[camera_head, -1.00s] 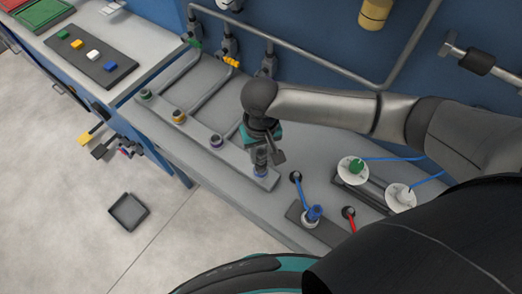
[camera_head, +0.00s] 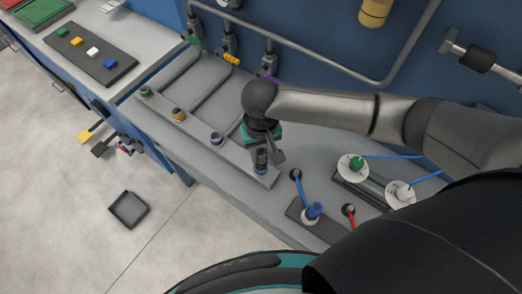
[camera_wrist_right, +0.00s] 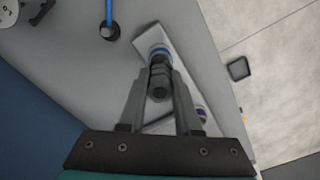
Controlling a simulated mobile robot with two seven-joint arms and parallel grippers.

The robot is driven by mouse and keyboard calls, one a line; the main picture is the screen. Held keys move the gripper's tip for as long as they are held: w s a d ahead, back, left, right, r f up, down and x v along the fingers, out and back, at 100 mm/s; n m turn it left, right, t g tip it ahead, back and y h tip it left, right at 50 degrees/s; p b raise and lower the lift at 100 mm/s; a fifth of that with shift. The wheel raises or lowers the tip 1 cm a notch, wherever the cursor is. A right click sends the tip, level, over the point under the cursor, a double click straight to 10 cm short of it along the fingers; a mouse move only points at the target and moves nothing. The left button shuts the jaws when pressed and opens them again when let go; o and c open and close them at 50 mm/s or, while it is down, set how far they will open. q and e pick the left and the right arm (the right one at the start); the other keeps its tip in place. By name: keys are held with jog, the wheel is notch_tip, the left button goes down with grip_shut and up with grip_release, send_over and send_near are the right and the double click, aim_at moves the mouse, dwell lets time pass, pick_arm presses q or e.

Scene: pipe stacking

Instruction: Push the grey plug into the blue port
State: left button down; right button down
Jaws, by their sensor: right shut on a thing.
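The grey plug (camera_wrist_right: 160,80) is between the fingers of my right gripper (camera_wrist_right: 160,70) in the right wrist view. The blue port (camera_wrist_right: 160,51) is a blue-ringed fitting at the end of the pale bar, directly at the plug's far end. In the head view my right gripper (camera_head: 262,155) points down over the blue port (camera_head: 261,170), in line with it. The gripper largely hides the plug there, and I cannot tell how deep it sits. My left gripper is not in view.
The pale bar (camera_head: 190,126) also carries green, orange and purple-ringed ports. To the right are a dark plate with a blue connector (camera_head: 314,210), a red cable (camera_head: 350,213) and two white discs with blue cables. Pipes and valves line the blue wall behind.

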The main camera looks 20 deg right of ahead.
jog(key=shift+f, duration=0.8)
jog(key=c, duration=0.5)
grip_release()
notch_tip(320, 180, up, 15)
jog(key=p, duration=0.2)
jog(key=shift+r+p, duration=0.2)
jog(key=shift+p, duration=0.1)
